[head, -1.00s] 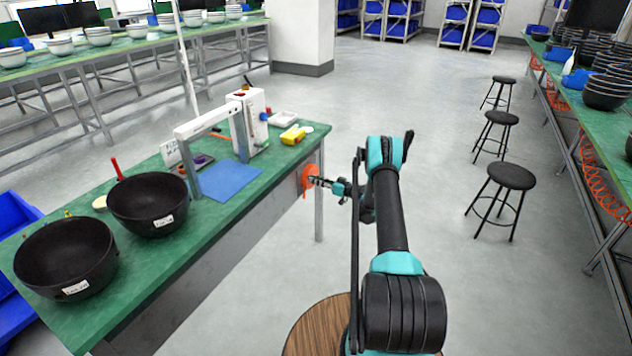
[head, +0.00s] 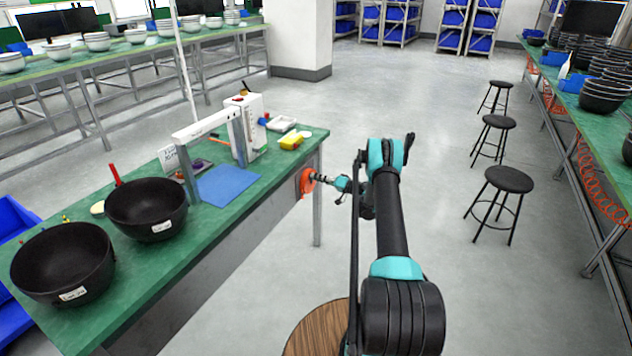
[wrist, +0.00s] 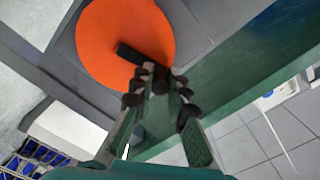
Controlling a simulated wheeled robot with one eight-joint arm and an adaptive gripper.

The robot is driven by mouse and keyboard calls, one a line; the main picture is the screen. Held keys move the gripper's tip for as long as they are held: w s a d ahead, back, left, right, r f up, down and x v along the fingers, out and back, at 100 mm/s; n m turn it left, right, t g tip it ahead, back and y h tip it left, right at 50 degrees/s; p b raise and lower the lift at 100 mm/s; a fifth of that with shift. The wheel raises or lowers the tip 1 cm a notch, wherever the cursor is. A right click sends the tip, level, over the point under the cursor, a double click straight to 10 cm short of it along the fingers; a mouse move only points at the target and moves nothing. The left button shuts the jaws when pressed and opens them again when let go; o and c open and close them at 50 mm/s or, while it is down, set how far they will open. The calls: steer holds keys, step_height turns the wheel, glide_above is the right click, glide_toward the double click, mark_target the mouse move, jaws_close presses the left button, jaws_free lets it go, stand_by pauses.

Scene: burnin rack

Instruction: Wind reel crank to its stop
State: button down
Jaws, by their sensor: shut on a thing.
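The orange reel (head: 306,182) is mounted on the side of the green workbench, below its top near the right end. In the wrist view its orange disc (wrist: 120,40) fills the upper left, with a black crank (wrist: 130,54) across its face. My gripper (head: 322,180) reaches the reel from the right. In the wrist view its fingers (wrist: 160,78) are closed around the dark crank handle (wrist: 160,86) at the disc's lower right edge. The fingers hide part of the handle.
The green bench (head: 240,215) holds two black bowls (head: 146,208), a blue mat (head: 225,185), a white press-like device (head: 245,125) and a yellow item (head: 291,141). Several black stools (head: 508,180) stand at right. The floor between is clear.

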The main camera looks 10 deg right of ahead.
steer(key=shift+w+d+m, duration=0.3)
steer(key=shift+w+m, duration=0.1)
steer(key=shift+m, duration=0.65)
steer(key=shift+w+d+m, duration=0.3)
steer(key=shift+w+m, duration=0.05)
steer(key=shift+m, duration=0.7)
steer(key=c, duration=1.5)
jaws_free()
steer(key=shift+d, duration=0.1)
steer(key=v, duration=1.2)
